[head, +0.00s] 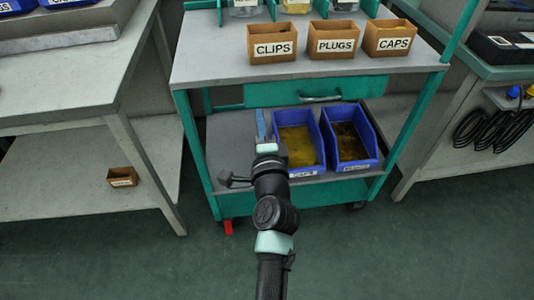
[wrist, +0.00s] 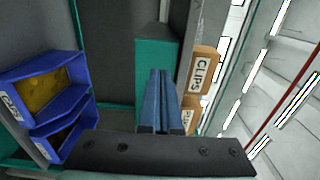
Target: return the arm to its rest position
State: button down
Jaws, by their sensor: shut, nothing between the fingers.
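My arm reaches forward from the bottom middle of the head view toward a teal cart. My gripper (head: 260,117) has its blue fingers together with nothing between them. It is in front of the cart, above the left part of the lower shelf and left of the blue bins. In the wrist view the gripper's fingers (wrist: 161,78) lie side by side and point at the teal drawer front (wrist: 153,60). I cannot tell the exact gap between the fingertips and the cart.
The cart top (head: 210,62) carries boxes marked CLIPS (head: 272,43), PLUGS (head: 333,39) and CAPS (head: 391,38). Two blue bins (head: 322,165) sit on its lower shelf. A bench (head: 60,90) stands left, with a small box (head: 122,177) beneath. Coiled black hoses (head: 490,127) hang right. Floor in front is clear.

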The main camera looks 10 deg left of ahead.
jog(key=v, duration=0.7)
notch_tip(320, 180, up, 27)
jog(key=d+n+t, duration=0.2)
jog(key=n+t, duration=0.3)
jog(key=n, duration=0.5)
jog(key=s+d+r+n+t+h, duration=0.2)
jog(key=s+d+r+t+h, duration=0.1)
jog(key=s+r, duration=0.55)
jog(key=s+d+r+n+t+h, duration=0.25)
jog(key=s+r, duration=0.35)
jog(key=r, duration=0.6)
notch_tip(320, 180, up, 29)
jog(key=p, duration=3)
jog(key=shift+w+r, duration=0.2)
jog(key=shift+w, duration=0.05)
jog(key=shift+d, duration=0.1)
